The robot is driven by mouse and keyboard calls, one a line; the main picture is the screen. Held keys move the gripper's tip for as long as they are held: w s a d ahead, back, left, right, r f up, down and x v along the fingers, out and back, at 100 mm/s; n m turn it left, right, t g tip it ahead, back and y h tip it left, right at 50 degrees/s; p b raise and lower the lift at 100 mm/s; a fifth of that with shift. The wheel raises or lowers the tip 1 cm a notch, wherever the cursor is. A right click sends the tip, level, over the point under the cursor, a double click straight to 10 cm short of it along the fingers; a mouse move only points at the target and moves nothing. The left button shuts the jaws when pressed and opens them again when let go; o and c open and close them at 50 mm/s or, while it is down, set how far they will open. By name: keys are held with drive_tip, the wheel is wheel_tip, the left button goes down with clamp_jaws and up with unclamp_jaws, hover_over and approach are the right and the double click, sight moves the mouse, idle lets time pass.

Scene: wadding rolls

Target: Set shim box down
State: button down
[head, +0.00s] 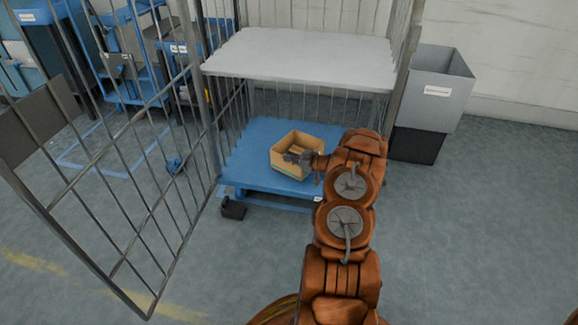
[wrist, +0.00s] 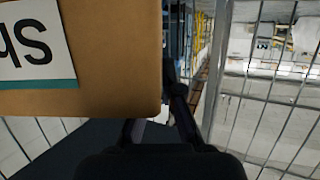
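The shim box (head: 284,163) is an open-topped tan cardboard box at the blue deck of the cage trolley, below the white shelf. My gripper (head: 303,159) reaches in from the right and overlaps the box's near right part. In the wrist view the box (wrist: 115,98) fills the upper left, with part of a white and teal label upside down. One finger of my gripper (wrist: 160,112) passes behind the box's edge and the other runs along its right corner, so the gripper appears shut on its wall. Whether the box's base touches the deck is hard to tell.
The blue deck (head: 255,165) has bare room left of and behind the box. The white shelf (head: 300,55) overhangs it. The trolley's mesh door (head: 130,180) stands open at the left. A grey bin (head: 440,90) on a black one stands at the right.

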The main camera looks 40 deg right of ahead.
drive_tip(key=shift+w+d, duration=0.3)
drive_tip(key=shift+w, duration=0.3)
drive_tip(key=shift+f, duration=0.15)
wheel_tip(320, 180, down, 3)
drive_tip(key=shift+f+b, duration=0.15)
drive_tip(key=shift+b, duration=1.05)
drive_tip(key=c, duration=1.3)
unclamp_jaws()
